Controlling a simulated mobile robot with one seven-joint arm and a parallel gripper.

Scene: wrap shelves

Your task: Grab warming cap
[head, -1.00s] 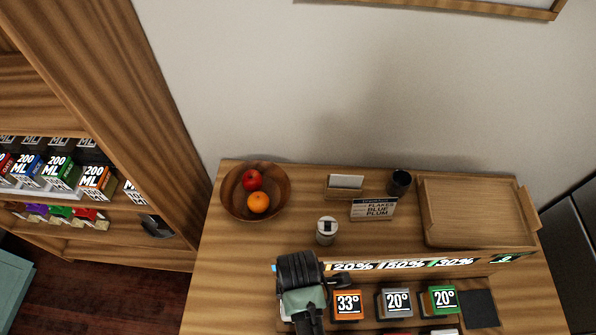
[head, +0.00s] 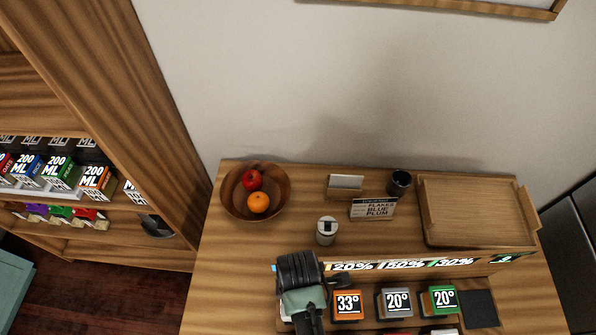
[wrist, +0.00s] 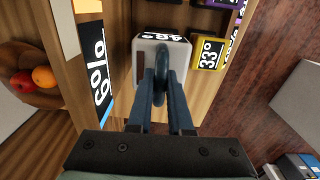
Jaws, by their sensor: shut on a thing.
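In the wrist view my gripper (wrist: 162,84) is shut on the dark blue-grey loop handle (wrist: 164,58) of a white block (wrist: 139,62). The block has a black label with white digits, partly hidden and hard to read; I take it to be the warming cap. It sits at a wooden compartment of the rack, and I cannot tell whether it touches the floor below. In the head view my arm's dark wrist (head: 302,275) hides the fingertips and the held block at the rack's left end.
Blocks marked orange 33° (head: 347,304), grey 20° (head: 396,302) and green 20° (head: 441,300) stand to the right. A yellow 33° block (wrist: 208,52) is close beside in the wrist view.

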